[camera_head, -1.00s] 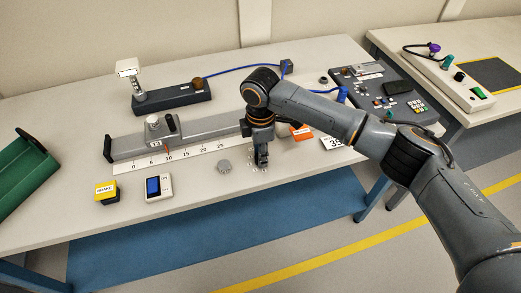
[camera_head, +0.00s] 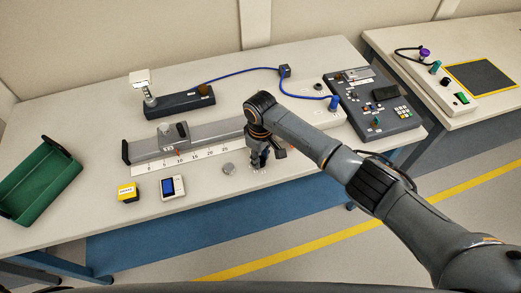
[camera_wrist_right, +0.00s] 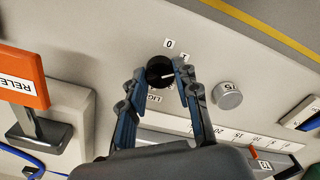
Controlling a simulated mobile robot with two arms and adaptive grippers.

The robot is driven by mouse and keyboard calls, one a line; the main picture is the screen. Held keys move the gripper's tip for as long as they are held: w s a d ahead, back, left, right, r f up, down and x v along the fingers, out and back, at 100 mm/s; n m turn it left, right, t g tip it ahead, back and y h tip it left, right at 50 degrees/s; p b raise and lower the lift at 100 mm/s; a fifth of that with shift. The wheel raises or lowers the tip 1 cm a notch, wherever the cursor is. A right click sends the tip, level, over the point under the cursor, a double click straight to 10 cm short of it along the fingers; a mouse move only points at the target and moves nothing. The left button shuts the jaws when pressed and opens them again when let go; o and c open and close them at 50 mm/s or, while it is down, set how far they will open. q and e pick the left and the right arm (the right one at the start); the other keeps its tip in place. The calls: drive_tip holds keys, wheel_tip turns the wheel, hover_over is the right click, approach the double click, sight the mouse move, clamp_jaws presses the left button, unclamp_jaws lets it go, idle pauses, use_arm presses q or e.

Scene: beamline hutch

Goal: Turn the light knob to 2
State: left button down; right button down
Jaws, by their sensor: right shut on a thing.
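The light knob (camera_wrist_right: 158,69) is a small black round knob on the pale table in the right wrist view. A "0" label, a partly hidden label and a partly covered "LIGHT" label (camera_wrist_right: 154,99) lie around it. My right gripper (camera_wrist_right: 161,74) has its two fingers on either side of the knob and is shut on it. A light mark shows on the knob, but its exact setting is unclear. In the head view my right gripper (camera_head: 258,166) points down at the table's front part and hides the knob. My left gripper is not in view.
A silver knob (camera_wrist_right: 227,95) stands close beside the gripper. An orange release lever (camera_wrist_right: 22,75) is on the other side.

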drive_tip(key=m+p, duration=0.2)
drive_tip(key=m, duration=0.1)
drive_tip(key=shift+r+m+p, duration=0.15)
drive_tip(key=shift+m+p, duration=1.1)
drive_tip(key=shift+m, duration=0.75)
drive_tip(key=c, duration=1)
unclamp_jaws()
wheel_tip(320, 180, up, 12)
drive_tip(key=shift+f, duration=0.15)
